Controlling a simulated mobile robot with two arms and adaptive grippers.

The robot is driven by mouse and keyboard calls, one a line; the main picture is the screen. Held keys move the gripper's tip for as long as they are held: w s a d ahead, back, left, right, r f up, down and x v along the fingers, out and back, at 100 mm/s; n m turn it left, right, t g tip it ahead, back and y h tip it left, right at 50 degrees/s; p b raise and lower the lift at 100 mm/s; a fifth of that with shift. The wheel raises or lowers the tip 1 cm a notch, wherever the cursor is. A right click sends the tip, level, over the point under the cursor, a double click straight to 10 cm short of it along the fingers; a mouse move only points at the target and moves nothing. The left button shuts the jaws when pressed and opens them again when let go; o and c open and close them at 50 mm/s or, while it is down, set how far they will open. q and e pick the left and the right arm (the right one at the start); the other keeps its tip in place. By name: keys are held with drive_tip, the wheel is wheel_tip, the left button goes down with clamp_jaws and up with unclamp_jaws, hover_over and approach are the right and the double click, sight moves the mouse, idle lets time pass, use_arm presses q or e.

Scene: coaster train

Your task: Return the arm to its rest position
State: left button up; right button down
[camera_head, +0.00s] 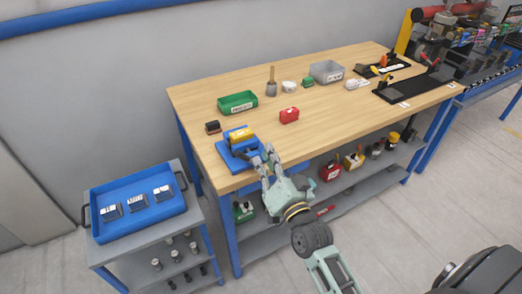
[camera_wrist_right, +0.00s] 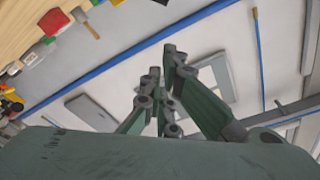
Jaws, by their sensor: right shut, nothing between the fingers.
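My right gripper (camera_head: 268,158) is at the front left edge of the wooden table, with its fingers pointing up toward the table and away from me. It is shut and empty. In the head view it overlaps the corner of a blue base (camera_head: 230,157) carrying a yellow and blue block (camera_head: 240,136); I cannot tell whether it touches them. In the right wrist view the fingers of the right gripper (camera_wrist_right: 165,72) show against the wall, with nothing held. My left gripper is not in view.
The wooden table (camera_head: 330,125) carries a green bin (camera_head: 238,103), a red block (camera_head: 289,115), a grey bin (camera_head: 326,71) and black fixtures at the right. A side cart at left holds a blue tray (camera_head: 103,233) with dark blocks. The floor at right is clear.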

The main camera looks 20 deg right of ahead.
drive_tip(key=shift+s+d, duration=0.25)
drive_tip(key=shift+s, duration=0.15)
drive_tip(key=shift+a, duration=0.1)
drive_tip(key=s+a+f+n+g+b, duration=0.1)
drive_tip(key=s+f+g, duration=0.15)
drive_tip(key=f, duration=0.95)
drive_tip(key=s+a+f+n+g, duration=0.1)
drive_tip(key=a+f+n+g, duration=0.15)
drive_tip(key=f, duration=1.05)
drive_tip(key=s+f+n+g+y, duration=0.1)
drive_tip(key=s+f+g, duration=0.1)
drive_tip(key=s+f, duration=0.45)
drive_tip(key=s+f+n+g, duration=0.1)
drive_tip(key=s+f+g, duration=0.2)
drive_tip(key=f, duration=0.7)
drive_tip(key=s+d+f+n+g, duration=0.1)
drive_tip(key=s+f+g, duration=0.1)
drive_tip(key=s+f, duration=0.4)
drive_tip(key=s+d+f+n+g+b, duration=0.1)
drive_tip(key=s+f+g, duration=0.2)
drive_tip(key=s+f, duration=0.4)
drive_tip(key=s+d+f+n+g+h+b, duration=0.1)
drive_tip(key=s+f, duration=0.6)
drive_tip(key=s, duration=1.3)
drive_tip(key=shift+s+f+n+g, duration=0.15)
drive_tip(key=shift+n+g, duration=0.4)
drive_tip(key=shift+g, duration=0.65)
